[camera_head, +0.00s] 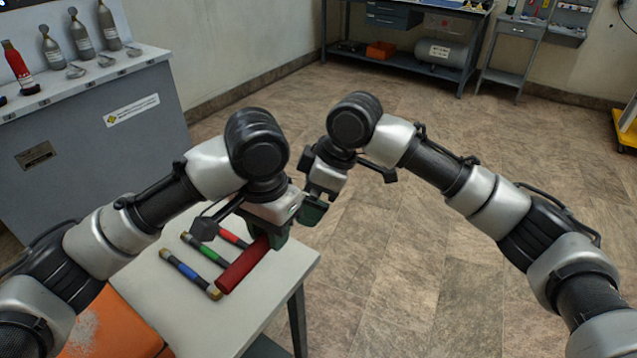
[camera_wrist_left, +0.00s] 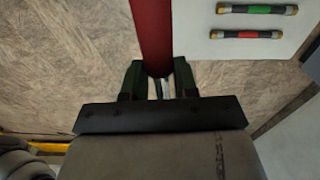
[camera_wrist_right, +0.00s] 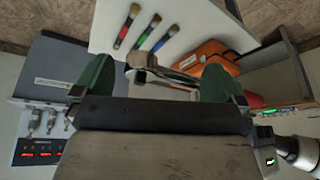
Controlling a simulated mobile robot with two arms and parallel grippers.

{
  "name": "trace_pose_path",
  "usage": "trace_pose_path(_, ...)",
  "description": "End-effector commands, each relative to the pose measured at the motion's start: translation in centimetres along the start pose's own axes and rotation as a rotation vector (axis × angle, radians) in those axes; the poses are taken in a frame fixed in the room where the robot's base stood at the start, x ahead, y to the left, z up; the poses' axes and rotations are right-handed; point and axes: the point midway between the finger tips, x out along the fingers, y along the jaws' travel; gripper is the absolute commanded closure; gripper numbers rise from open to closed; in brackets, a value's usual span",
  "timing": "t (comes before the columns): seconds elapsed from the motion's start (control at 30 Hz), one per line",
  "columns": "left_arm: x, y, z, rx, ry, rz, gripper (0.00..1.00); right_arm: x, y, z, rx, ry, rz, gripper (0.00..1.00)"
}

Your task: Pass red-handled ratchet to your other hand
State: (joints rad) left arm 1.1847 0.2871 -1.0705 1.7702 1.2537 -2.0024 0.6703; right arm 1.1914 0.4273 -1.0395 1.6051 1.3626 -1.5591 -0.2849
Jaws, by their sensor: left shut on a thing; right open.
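The red-handled ratchet is in my left gripper (camera_head: 277,238). Its red handle (camera_head: 242,265) slants down-left over the white table in the head view. In the left wrist view the handle (camera_wrist_left: 151,35) rises from between the left fingers (camera_wrist_left: 160,80), which are shut on it. My right gripper (camera_head: 312,212) is open, close beside the left one. In the right wrist view a shiny metal part (camera_wrist_right: 165,77), seemingly the ratchet's head end, shows between the spread right fingers (camera_wrist_right: 157,80); I cannot tell if they touch it. Red handle shows behind the right-hand finger.
The white table (camera_head: 270,315) bears three short bars with blue (camera_head: 188,270), green (camera_head: 210,253) and red (camera_head: 234,238) bands. An orange case (camera_head: 105,325) lies at lower left. A grey cabinet (camera_head: 100,150) with cylinders stands behind. Floor to the right is clear.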

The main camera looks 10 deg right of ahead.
Motion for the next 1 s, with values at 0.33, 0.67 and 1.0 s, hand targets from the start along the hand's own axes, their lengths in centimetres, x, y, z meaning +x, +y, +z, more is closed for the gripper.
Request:
trace_pose_path(0.33,-0.30,0.27,-0.09,0.009,0.010,0.005,1.00,0.31,-0.02,0.05,0.002,-0.003,-0.001,0.15)
trace_pose_path(0.67,-0.31,0.42,-0.09,0.012,0.010,0.008,1.00,0.27,0.04,0.01,0.005,0.000,0.002,0.58)
trace_pose_path(1.0,-0.29,0.43,-0.12,0.011,0.011,0.008,0.41,0.21,-0.08,-0.16,0.003,0.003,-0.001,1.00)
